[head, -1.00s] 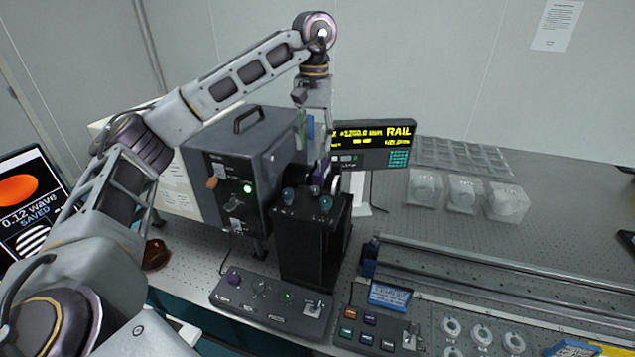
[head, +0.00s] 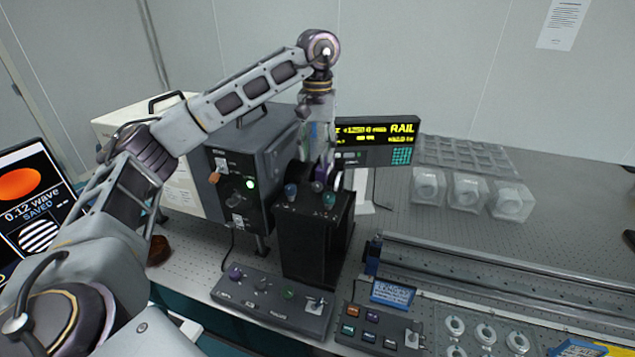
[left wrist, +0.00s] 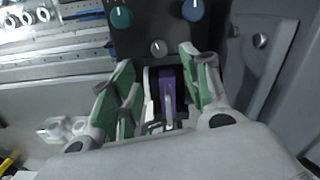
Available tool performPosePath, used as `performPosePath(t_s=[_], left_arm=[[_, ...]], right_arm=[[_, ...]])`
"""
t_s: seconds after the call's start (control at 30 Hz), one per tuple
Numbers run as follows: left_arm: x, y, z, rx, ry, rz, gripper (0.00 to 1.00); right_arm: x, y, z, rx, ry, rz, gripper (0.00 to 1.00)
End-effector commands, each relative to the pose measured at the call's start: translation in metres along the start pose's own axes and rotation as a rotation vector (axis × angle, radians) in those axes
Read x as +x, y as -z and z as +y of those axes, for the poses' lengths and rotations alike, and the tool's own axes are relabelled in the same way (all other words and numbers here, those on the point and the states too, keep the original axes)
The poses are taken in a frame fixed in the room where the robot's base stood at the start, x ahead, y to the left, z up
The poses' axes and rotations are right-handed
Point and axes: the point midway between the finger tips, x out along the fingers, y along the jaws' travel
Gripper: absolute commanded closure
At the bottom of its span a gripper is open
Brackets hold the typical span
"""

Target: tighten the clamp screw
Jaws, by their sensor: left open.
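The black mount (head: 315,240) stands on the optical table in front of the grey instrument box. A blue knob (head: 291,190) and a teal knob (head: 329,201) sit on its top. My left gripper (head: 318,155) points down just behind these knobs, partly blurred against the box and display. In the left wrist view the left gripper (left wrist: 158,78) is open, its green-lined fingers on either side of a purple lever-like part (left wrist: 167,84), apparently the clamp screw. I cannot tell whether the fingers touch it. A small grey knob (left wrist: 158,47) lies just beyond. My right gripper is out of view.
The grey instrument box (head: 235,150) stands close left of the gripper. The rail display (head: 385,131) is behind it. A control box (head: 270,305) lies in front, and a long rail (head: 490,275) runs to the right. Clear containers (head: 466,192) stand on the table beyond.

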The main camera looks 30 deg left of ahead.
Motion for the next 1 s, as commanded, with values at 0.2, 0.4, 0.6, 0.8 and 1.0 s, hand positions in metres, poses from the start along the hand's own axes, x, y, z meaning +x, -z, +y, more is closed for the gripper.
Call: performPosePath(t_s=[0.2, 0.4, 0.6, 0.8, 1.0], left_arm=[[0.029, 0.0, -0.001, -0.001, 0.001, -0.001, 0.53], [0.055, 0.0, -0.001, -0.001, 0.001, 0.0, 0.53], [0.078, 0.0, 0.0, -0.001, -0.001, 0.0, 0.53], [0.092, 0.0, 0.0, 0.0, -0.001, 0.001, 0.53], [0.095, 0.0, 0.0, 0.0, -0.001, 0.001, 0.53]], right_arm=[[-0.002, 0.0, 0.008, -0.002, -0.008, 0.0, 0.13], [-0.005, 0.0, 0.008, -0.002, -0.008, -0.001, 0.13], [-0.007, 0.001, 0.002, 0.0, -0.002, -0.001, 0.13], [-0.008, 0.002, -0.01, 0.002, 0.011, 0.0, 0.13], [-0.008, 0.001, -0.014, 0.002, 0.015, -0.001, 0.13]])
